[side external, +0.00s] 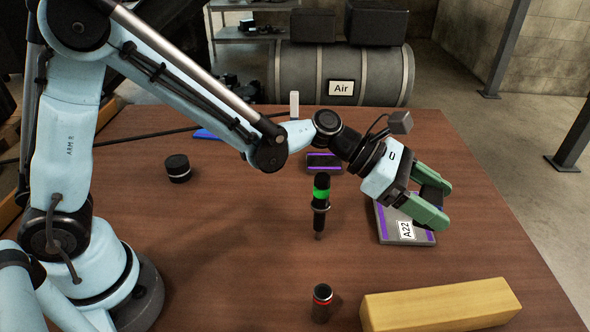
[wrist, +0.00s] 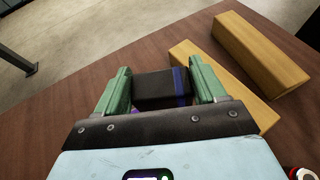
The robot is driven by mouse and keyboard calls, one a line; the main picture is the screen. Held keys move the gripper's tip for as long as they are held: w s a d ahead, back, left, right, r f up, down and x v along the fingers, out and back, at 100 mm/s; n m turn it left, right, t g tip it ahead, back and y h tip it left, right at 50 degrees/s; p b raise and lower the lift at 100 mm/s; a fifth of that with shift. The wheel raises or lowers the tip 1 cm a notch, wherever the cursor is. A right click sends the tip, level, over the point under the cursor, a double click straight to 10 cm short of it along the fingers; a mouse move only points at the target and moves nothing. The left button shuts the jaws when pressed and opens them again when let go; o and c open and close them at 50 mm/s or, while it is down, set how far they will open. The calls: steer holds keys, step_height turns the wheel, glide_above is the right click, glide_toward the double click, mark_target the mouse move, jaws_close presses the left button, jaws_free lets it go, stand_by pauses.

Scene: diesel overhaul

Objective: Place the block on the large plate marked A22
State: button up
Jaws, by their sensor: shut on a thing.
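My gripper (side external: 437,202) with its green fingers is at the right of the table, over the large plate marked A22 (side external: 408,231). The plate is grey with purple stripes and lies flat, partly hidden by the gripper. In the wrist view my gripper (wrist: 160,72) is shut on a dark block (wrist: 160,92), which sits between the two fingers. A purple stripe shows at the block's right side. I cannot tell whether the block touches the plate.
A yellow beam (side external: 440,306) lies at the front right. A smaller purple-striped plate (side external: 323,161) and a black cylinder (side external: 178,168) are farther back. The table's right edge is near.

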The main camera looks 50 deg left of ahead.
glide_above(402, 214)
step_height(402, 214, down, 7)
steer(key=shift+f, duration=2.15)
steer(key=shift+f, duration=0.1)
steer(key=o, duration=1.1)
